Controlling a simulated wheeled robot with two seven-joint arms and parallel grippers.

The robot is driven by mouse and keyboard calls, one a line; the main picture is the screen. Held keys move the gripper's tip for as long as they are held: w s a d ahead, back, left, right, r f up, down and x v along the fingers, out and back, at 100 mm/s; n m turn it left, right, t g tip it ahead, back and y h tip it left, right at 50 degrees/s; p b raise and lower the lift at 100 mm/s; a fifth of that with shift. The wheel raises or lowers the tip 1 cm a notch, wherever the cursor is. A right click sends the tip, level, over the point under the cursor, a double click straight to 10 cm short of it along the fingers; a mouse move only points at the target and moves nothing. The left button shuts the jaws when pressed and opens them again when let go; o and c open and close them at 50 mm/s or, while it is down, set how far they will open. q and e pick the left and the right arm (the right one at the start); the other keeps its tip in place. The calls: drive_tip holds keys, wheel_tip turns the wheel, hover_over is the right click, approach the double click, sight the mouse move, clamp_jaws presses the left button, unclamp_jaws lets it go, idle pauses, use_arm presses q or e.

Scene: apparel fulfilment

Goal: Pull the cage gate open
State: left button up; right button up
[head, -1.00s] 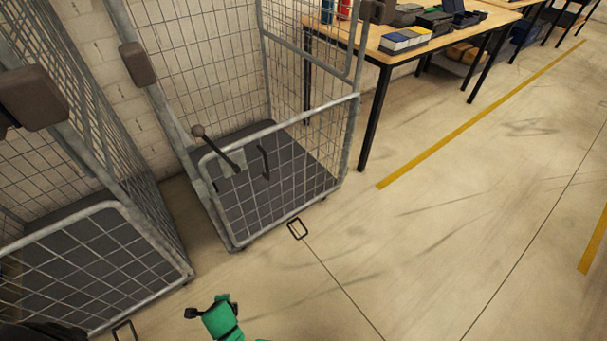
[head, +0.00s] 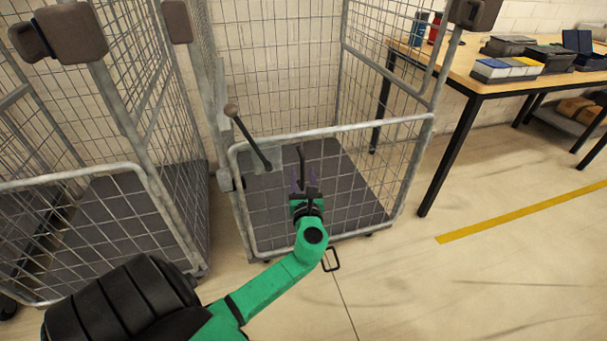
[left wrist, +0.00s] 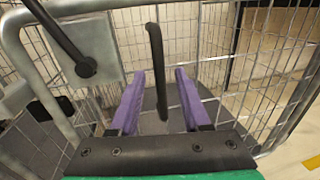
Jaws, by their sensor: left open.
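The cage gate (head: 352,128) is the low grey mesh panel across the front of the middle roll cage; it stands upright between the side posts and looks closed. A dark upright pull handle (head: 299,158) is on the gate, also in the left wrist view (left wrist: 156,60). Left of it is a slanted dark latch lever (head: 248,138) with a round knob. My left gripper (head: 304,186) is in front of the gate at the handle. In the left wrist view its purple fingers (left wrist: 159,76) are open, one on each side of the handle. My right gripper is out of view.
Another roll cage (head: 85,176) stands close on the left. A wooden table (head: 455,80) with bins stands to the right. The floor (head: 430,290) in front and to the right is clear, with a yellow line (head: 530,210).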

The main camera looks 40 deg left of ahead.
use_arm(q)
drive_tip(key=shift+x, duration=1)
clamp_jaws()
idle(0.6)
